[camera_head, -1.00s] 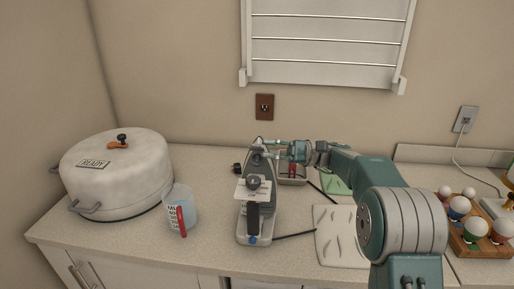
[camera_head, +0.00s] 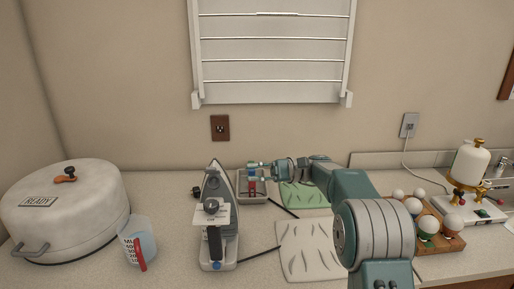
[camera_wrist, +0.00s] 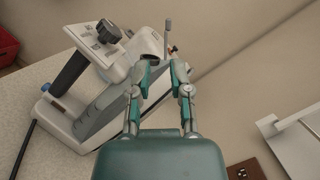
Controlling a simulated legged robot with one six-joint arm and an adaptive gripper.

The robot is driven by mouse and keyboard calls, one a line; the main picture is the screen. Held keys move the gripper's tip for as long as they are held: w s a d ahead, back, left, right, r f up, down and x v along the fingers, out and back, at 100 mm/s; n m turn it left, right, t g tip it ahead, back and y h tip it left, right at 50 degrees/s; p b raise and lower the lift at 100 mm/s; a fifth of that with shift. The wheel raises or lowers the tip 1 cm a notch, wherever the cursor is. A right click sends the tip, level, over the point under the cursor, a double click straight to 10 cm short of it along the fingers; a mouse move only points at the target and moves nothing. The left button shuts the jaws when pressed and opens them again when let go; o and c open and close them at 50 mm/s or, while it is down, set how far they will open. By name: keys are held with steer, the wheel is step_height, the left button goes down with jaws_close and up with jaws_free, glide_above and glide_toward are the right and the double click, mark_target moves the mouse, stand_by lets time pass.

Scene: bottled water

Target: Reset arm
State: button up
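My gripper (camera_head: 251,172) is at the end of my teal arm, just right of the upper part of a grey and white iron (camera_head: 219,190) in the head view. In the wrist view my gripper (camera_wrist: 161,68) has its two fingers spread with a gap between them, and nothing is held. The iron also shows in the wrist view (camera_wrist: 92,112), behind and left of the fingers.
A white pot (camera_head: 75,215) and a measuring cup (camera_head: 138,240) stand left. A small tray (camera_head: 252,201), green cloth (camera_head: 303,195) and patterned cloth (camera_head: 300,250) lie near my arm. A wooden holder (camera_head: 448,240) with round-topped items is right. A drying rack (camera_head: 270,75) hangs above.

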steer(key=s+d+t+h, duration=0.2)
steer(key=s+t+h, duration=0.45)
steer(key=s, duration=0.85)
steer(key=s+d+f+n+t+h, duration=0.1)
steer(key=s+d+f+t+h, duration=0.1)
steer(key=s+d+h, duration=0.4)
steer(key=s+d+f+n+t+h, duration=0.2)
steer(key=s+d+f+h, duration=0.3)
steer(key=s+d, duration=0.3)
steer(key=s+t+h, duration=0.1)
steer(key=s, duration=0.2)
steer(key=shift+s+d+f+n, duration=0.25)
steer(key=shift+s+d+n, duration=0.05)
steer(key=shift+s+d, duration=0.05)
